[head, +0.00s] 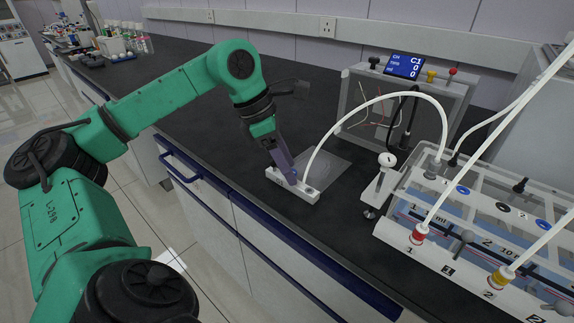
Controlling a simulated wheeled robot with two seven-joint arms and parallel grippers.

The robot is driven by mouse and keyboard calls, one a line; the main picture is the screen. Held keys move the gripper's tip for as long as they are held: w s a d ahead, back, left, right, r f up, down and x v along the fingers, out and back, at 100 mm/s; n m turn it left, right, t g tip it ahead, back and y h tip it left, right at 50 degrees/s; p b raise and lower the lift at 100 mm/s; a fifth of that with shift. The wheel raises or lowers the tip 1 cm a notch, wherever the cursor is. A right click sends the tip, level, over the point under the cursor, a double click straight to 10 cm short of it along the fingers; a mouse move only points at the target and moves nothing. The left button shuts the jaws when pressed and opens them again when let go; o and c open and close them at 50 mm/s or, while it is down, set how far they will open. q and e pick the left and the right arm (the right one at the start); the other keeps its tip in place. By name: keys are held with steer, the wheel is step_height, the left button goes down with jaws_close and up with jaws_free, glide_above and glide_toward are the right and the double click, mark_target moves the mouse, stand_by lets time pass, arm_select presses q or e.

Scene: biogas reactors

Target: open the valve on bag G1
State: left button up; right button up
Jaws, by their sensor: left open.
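A clear flat bag (338,172) with a faint round print lies on the black bench; I take it for bag G1, though I cannot read a label. A white valve block (302,193) lies at its near left edge, and a white tube (318,147) rises from it. My left gripper (291,178) points down over this block, its grey-blue finger at or just above the top. The gripper is open; I cannot tell whether it touches the valve. The valve's handle is not clearly visible beside the finger. My right gripper is out of view.
A clear rack with a blue display (404,66) stands behind the bag. A white stand (380,181) and a clear-walled reactor unit (400,240) with tubes are at the right. Bottles (130,40) stand far left. The bench's blue front edge (290,240) is close to the block.

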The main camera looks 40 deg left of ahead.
arm_select(q)
jaws_close()
